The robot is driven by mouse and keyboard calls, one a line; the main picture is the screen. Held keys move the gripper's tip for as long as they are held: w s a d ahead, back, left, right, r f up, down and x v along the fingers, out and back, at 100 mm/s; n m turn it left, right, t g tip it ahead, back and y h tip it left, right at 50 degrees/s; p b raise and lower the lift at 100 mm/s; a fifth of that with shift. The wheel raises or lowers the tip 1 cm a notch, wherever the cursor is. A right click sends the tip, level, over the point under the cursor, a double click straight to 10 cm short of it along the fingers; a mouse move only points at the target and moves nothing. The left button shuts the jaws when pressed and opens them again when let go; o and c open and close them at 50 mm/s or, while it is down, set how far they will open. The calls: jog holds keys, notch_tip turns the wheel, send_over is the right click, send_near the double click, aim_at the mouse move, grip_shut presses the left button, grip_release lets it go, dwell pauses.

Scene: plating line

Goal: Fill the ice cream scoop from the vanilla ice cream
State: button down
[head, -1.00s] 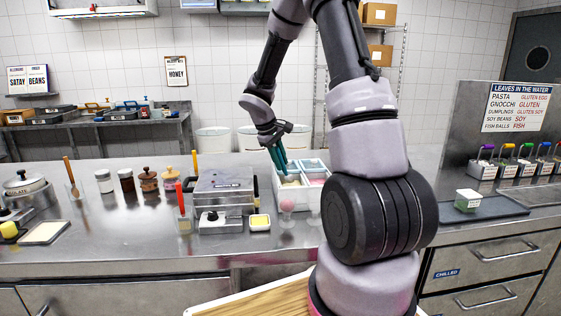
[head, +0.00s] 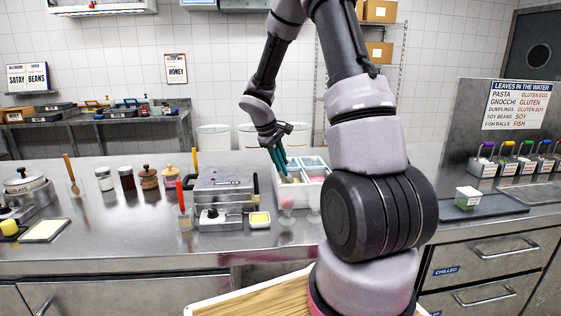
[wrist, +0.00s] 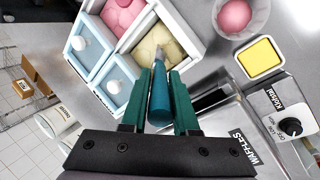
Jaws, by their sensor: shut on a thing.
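My gripper (wrist: 160,82) is shut on the ice cream scoop (wrist: 158,95), which has a teal-blue handle and a grey metal neck. In the wrist view the scoop points into the compartment of pale yellow vanilla ice cream (wrist: 171,43), and its tip meets the surface there. The bowl of the scoop is too small and covered to tell whether it holds anything. In the head view my gripper (head: 278,160) reaches down over the white ice cream box (head: 310,200), partly hidden by my arm.
Beside the vanilla lie pink ice cream (wrist: 122,14) and blue-lidded compartments (wrist: 88,42). A glass cup with a pink ball (wrist: 235,16), a yellow dish (wrist: 261,57) and the waffle iron (wrist: 225,130) stand close by.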

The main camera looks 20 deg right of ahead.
jog(key=shift+d, duration=0.5)
jog(key=shift+w+d+r, duration=0.1)
jog(key=shift+w+d, duration=0.2)
jog(key=shift+d, duration=0.35)
dwell(0.4)
jog(key=shift+d, duration=0.15)
jog(key=shift+d, duration=0.25)
jog(key=shift+s+a, duration=0.2)
jog(key=shift+a, duration=0.6)
jog(key=shift+s+a, duration=0.15)
jog(key=shift+a, duration=0.65)
jog(key=shift+w+d, duration=0.15)
jog(key=shift+d, duration=0.45)
jog(key=shift+d, duration=0.25)
jog(key=shift+w, duration=0.1)
dwell(0.4)
jog(key=shift+r, duration=4.45)
